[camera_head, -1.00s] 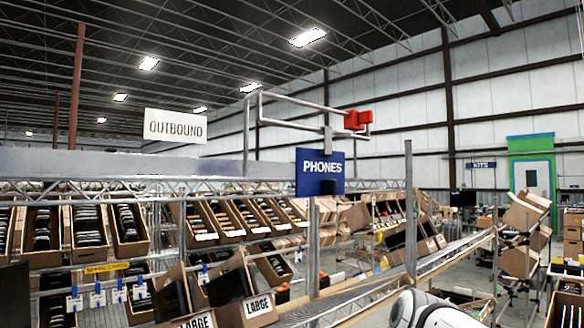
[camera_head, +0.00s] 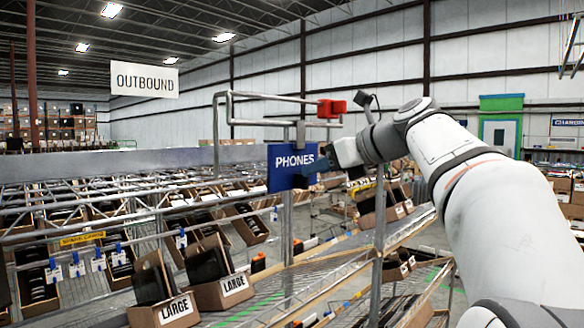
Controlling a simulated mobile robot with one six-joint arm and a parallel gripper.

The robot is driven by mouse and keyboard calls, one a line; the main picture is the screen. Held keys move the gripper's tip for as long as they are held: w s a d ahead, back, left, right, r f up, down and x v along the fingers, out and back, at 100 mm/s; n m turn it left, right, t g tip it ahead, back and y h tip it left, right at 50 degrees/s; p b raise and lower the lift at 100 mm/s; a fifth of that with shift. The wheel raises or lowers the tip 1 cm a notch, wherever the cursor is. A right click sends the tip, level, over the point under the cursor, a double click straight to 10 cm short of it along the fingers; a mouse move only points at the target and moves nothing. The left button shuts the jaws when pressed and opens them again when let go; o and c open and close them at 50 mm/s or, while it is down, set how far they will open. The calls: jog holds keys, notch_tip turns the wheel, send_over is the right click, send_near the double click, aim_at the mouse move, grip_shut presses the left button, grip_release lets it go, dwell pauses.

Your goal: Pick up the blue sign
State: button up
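The blue sign (camera_head: 282,172) reads "PHONES" in white letters. It hangs upright from a metal rail frame in the middle of the view. My arm reaches in from the lower right, and my gripper (camera_head: 312,170) is at the sign's right edge. Its dark fingers overlap the sign's lower right part in the picture. I cannot tell whether they touch it, or whether they are open or shut.
A red block (camera_head: 331,109) sits on the rail frame (camera_head: 262,94) above the sign. A metal post (camera_head: 379,225) stands right of the sign. Racks of tilted cartons lie below, with two cartons marked "LARGE" (camera_head: 235,289) in front. A white "OUTBOUND" sign (camera_head: 144,81) hangs at upper left.

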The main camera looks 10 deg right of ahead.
aim_at(300, 155)
jog(key=p+x, duration=0.1)
jog(key=x, duration=0.3)
jog(key=shift+w+a+f, duration=0.1)
jog(key=shift+w+f, duration=0.05)
jog(key=shift+w, duration=0.05)
jog(key=shift+s, duration=0.1)
grip_shut()
